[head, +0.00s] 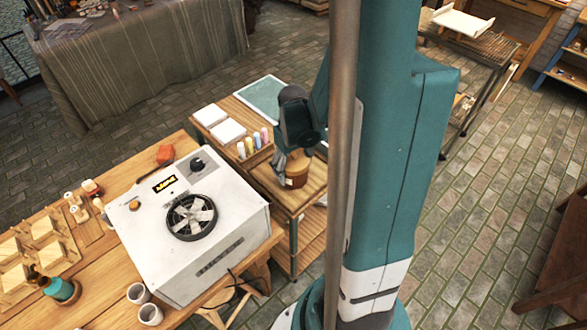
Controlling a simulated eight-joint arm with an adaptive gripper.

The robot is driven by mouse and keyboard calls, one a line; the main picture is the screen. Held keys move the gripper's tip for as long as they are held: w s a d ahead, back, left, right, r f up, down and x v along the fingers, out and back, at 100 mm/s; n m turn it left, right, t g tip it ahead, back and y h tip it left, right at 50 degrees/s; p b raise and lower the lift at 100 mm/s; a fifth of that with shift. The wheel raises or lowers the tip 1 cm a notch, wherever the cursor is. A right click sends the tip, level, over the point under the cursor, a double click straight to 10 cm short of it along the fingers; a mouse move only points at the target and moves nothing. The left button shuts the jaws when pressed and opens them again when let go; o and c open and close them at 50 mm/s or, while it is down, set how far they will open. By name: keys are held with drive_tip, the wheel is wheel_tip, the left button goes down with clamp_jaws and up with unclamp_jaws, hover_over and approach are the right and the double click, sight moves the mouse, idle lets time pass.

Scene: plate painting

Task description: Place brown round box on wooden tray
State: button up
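The brown round box (297,173) stands on the small wooden side table, close to its front right part. My gripper (284,166) is low at the box; a dark finger shows along the box's left side. Whether the fingers touch the box or are closed on it cannot be told, as the far finger is hidden. A wooden tray (262,159) holding several coloured bottles sits just left of the box on the same table; I cannot tell if it is the task's tray.
A white box-shaped machine with a fan (225,248) stands on the workbench in front of the side table. White stacked tiles (228,132) and a green mat (262,97) lie at the side table's back. Cups and wooden pieces occupy the bench's left.

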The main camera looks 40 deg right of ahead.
drive_tip(key=shift+f, duration=0.2)
drive_tip(key=o, duration=1.1)
drive_tip(key=shift+r, duration=0.3)
drive_tip(key=shift+r+p, duration=1.2)
drive_tip(key=shift+r, duration=4.75)
drive_tip(key=s+a+r+n+t, duration=0.1)
drive_tip(key=a+r+t, duration=0.2)
drive_tip(key=a+r, duration=0.5)
drive_tip(key=s+a+r+n+t, duration=0.1)
drive_tip(key=a+r+t, duration=0.3)
drive_tip(key=a, duration=1.3)
wheel_tip(320, 180, up, 4)
drive_tip(key=shift+s+r, duration=0.2)
drive_tip(key=shift+s, duration=0.15)
